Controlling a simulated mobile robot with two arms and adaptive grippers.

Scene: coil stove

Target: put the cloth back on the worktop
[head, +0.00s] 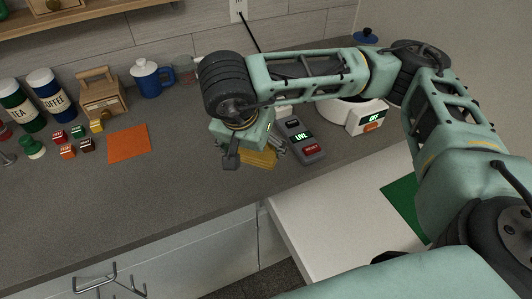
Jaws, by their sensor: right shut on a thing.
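My right gripper (254,155) is over the grey worktop (190,185), near its front edge. It is shut on a yellow cloth (262,160), which shows below and between the fingers. The gripper hides part of the cloth, and I cannot tell whether the cloth touches the worktop. My left gripper is not in view.
A dark device (303,141) with a lit display stands just right of the gripper, with a white appliance (366,117) beyond. An orange square (128,144), small coloured blocks (67,152), a wooden box (100,97) and a blue mug (150,80) are left. The front-left worktop is clear.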

